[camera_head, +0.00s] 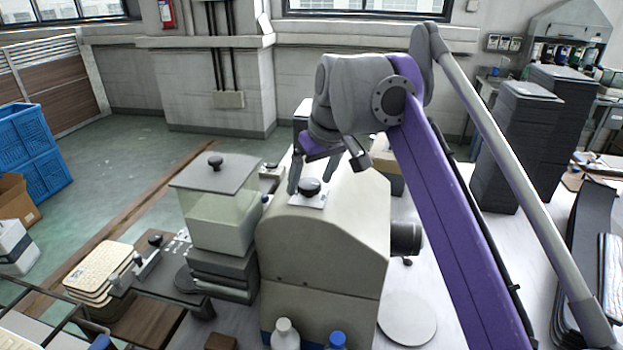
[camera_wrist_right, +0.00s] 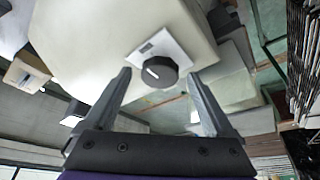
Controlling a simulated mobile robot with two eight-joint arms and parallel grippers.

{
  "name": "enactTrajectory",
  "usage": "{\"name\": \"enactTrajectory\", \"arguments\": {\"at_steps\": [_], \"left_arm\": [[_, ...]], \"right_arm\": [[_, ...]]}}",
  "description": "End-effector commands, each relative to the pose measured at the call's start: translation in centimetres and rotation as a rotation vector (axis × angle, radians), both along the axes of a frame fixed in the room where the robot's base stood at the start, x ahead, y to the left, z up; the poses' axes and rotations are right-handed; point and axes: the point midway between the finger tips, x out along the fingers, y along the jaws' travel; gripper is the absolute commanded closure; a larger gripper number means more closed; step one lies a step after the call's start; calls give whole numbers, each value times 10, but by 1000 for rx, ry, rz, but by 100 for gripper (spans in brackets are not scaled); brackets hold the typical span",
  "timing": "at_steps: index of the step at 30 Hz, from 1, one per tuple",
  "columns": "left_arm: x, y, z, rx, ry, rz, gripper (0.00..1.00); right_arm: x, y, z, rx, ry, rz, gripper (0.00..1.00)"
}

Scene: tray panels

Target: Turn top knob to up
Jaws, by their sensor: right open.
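The top knob (camera_head: 309,187) is a round black knob on a small white plate on top of a beige machine housing (camera_head: 325,240). It also shows in the right wrist view (camera_wrist_right: 159,72), where a white mark line runs across its face, tilted in the picture. My right gripper (camera_head: 325,180) is open above the housing, with its fingers around the knob's place in the head view. In the right wrist view the gripper's two fingers (camera_wrist_right: 160,95) stand on either side of the knob, with a gap on both sides. My left gripper is out of view.
A clear box with a grey lid and its own black knob (camera_head: 215,162) stands left of the housing. White and blue-capped bottles (camera_head: 285,335) stand in front. A round grey disc (camera_head: 407,318) lies at right. Dark stacked trays (camera_head: 515,145) stand farther right.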

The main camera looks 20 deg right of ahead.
Motion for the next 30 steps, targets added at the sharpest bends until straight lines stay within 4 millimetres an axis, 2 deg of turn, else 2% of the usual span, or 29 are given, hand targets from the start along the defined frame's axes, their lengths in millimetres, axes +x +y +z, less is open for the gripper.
{"name": "enactTrajectory", "arguments": {"at_steps": [4,18,30], "left_arm": [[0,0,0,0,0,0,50],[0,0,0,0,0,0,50],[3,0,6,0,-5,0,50]], "right_arm": [[0,0,1,0,0,0,11],[0,0,1,0,0,0,96],[0,1,2,0,0,-77,97]]}}
